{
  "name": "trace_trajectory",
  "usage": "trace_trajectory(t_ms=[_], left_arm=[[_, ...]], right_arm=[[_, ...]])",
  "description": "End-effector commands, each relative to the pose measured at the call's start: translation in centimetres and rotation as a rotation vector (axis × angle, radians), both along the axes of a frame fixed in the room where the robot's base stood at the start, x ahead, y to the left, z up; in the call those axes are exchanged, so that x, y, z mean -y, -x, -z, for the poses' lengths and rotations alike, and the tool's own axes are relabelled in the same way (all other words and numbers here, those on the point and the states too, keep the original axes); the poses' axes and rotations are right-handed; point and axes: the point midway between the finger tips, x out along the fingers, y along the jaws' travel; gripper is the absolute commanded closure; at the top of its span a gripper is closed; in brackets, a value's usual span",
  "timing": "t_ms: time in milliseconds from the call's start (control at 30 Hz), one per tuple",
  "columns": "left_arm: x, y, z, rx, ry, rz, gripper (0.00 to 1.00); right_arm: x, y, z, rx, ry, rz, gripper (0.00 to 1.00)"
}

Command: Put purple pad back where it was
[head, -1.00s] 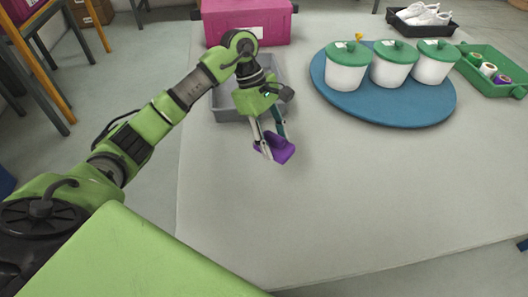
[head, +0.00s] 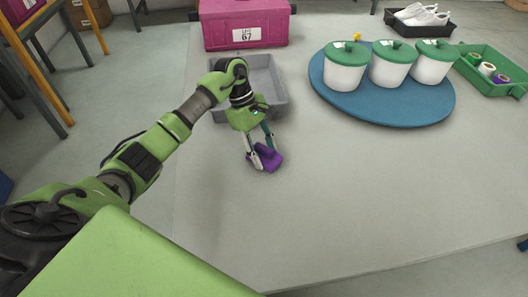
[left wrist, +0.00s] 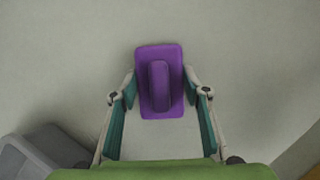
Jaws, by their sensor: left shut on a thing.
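The purple pad (head: 268,159) is a flat block with a raised grip along its middle. My left gripper (head: 257,152) is shut on it over the pale table, in front of the grey bin (head: 276,112). In the left wrist view, the pad (left wrist: 173,100) sits between the tips of my left gripper (left wrist: 160,92), upright in the picture. Whether the pad touches the table or hangs just above it, I cannot tell. The grey bin shows at the lower left of the wrist view (left wrist: 25,160). My right gripper is not in view.
A magenta crate (head: 222,32) stands behind the bin. A blue round board (head: 400,110) bears three white pots (head: 344,76) with green lids. A green tray (head: 482,82) with rolls and a black tray (head: 407,27) with white shoes lie farther right. The table's front is clear.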

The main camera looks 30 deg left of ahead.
Motion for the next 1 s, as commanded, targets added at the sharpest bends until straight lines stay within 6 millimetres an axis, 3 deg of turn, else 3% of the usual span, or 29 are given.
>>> trace_trajectory(t_ms=[200,233,267,300,733,800,1000], left_arm=[[0.0,0.0,0.2,0.0,0.0,0.0,0.78],[0.0,0.0,0.2,0.0,0.0,0.0,0.5],[0.0,0.0,0.2,0.0,0.0,0.0,0.42],[0.0,0.0,0.2,0.0,0.0,0.0,0.41],[0.0,0.0,-0.1,0.0,0.0,0.0,0.41],[-0.5,-0.2,-1.1,0.003,-0.002,-0.001,0.41],[-2.2,-0.4,-5.2,0.005,-0.003,-0.002,0.41]], right_arm=[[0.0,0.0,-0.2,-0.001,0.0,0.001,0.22],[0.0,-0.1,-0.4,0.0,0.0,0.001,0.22],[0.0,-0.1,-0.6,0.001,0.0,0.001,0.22],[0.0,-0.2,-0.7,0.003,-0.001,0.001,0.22],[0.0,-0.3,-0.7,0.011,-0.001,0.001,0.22],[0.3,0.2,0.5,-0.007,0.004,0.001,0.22],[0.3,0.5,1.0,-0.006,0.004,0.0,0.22]])
